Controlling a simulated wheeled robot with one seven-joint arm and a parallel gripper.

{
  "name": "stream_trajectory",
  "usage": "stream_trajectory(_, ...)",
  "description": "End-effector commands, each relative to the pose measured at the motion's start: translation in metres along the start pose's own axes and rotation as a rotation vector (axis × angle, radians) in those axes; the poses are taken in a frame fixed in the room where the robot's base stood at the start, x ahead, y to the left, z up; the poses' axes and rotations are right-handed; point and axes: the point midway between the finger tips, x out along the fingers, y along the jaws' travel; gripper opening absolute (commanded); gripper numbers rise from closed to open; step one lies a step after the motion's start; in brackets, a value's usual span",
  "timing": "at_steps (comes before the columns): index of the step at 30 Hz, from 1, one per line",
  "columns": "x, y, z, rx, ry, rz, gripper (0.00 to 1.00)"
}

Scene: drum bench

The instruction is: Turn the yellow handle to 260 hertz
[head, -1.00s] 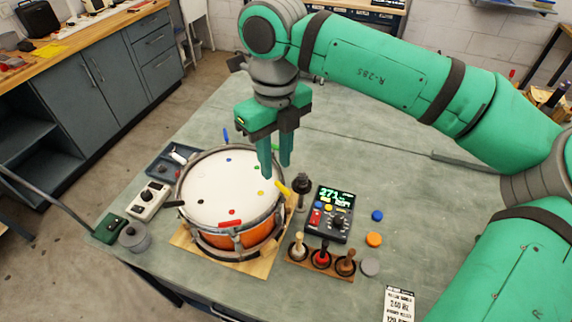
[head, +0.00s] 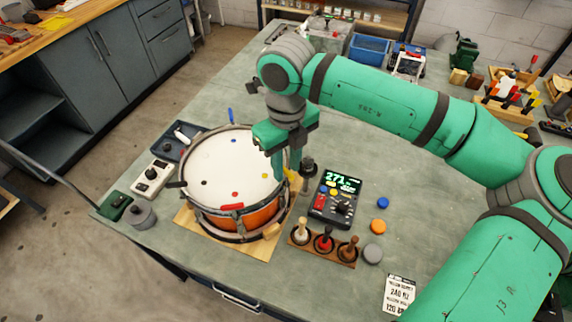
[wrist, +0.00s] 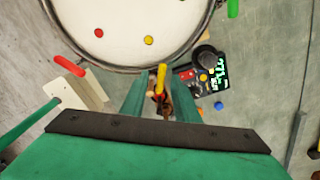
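The drum (head: 235,160) has a white head and orange shell, with coloured handles around its rim. The yellow handle (head: 291,175) is at the rim's right side, partly hidden by my gripper (head: 286,172). In the wrist view the yellow handle (wrist: 160,78) shows between and just beyond the fingertips of my gripper (wrist: 162,98). The fingers are apart, with gaps beside the handle; contact cannot be told. The tuner box (head: 336,198) right of the drum shows green digits that look like 271.
A rack with several wooden-handled tools (head: 322,249) stands before the tuner. A dark knobbed post (head: 308,172) is close right of my gripper. Blue (head: 382,202), orange (head: 378,230) and grey discs (head: 374,253) lie right. A printed card (head: 398,294) lies at the front.

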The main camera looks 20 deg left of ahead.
Motion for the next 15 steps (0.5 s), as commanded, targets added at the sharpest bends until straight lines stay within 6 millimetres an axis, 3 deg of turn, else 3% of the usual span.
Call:
stream_trajectory(11,0.0053,0.0000,0.0002,0.000,-0.001,0.000,0.28)
stream_trajectory(15,0.0051,0.0000,0.0003,0.000,-0.001,0.000,0.00)
